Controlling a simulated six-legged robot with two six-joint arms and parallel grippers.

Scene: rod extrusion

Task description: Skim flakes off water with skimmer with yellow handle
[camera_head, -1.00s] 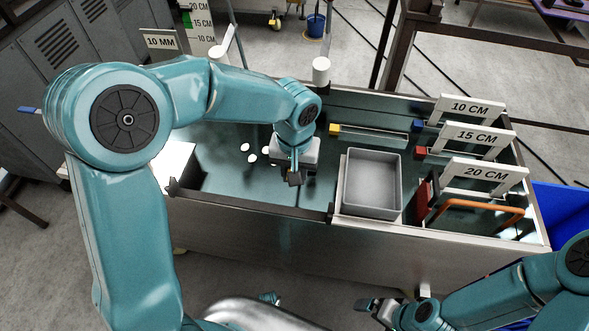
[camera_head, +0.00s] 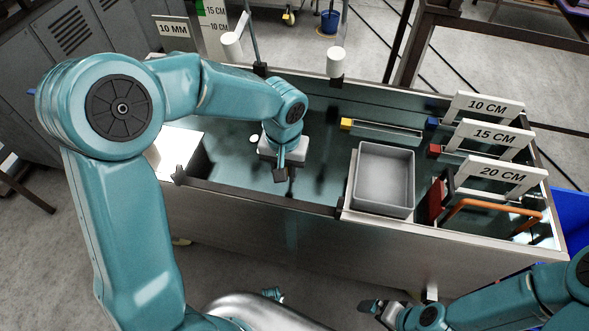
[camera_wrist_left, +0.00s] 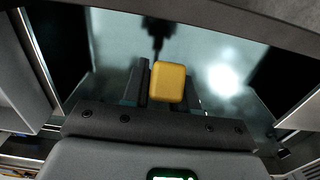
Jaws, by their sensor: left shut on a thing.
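My left gripper (camera_head: 281,174) is over the dark water tank (camera_head: 225,172), left of the grey tray. In the left wrist view it is shut on the yellow handle (camera_wrist_left: 168,82) of the skimmer. The skimmer's lower part is hidden in the head view. One white flake (camera_head: 253,139) shows on the water just left of my left wrist; any others there are hidden by the arm. My right gripper (camera_head: 372,308) is low in front of the tank, apart from it; its jaw opening is unclear.
A grey tray (camera_head: 385,212) stands on a ledge at the tank's front. Signs reading 10 CM (camera_head: 489,106), 15 CM and 20 CM stand at right, by an orange bar (camera_head: 495,204). White-topped posts (camera_head: 336,62) rise at the back.

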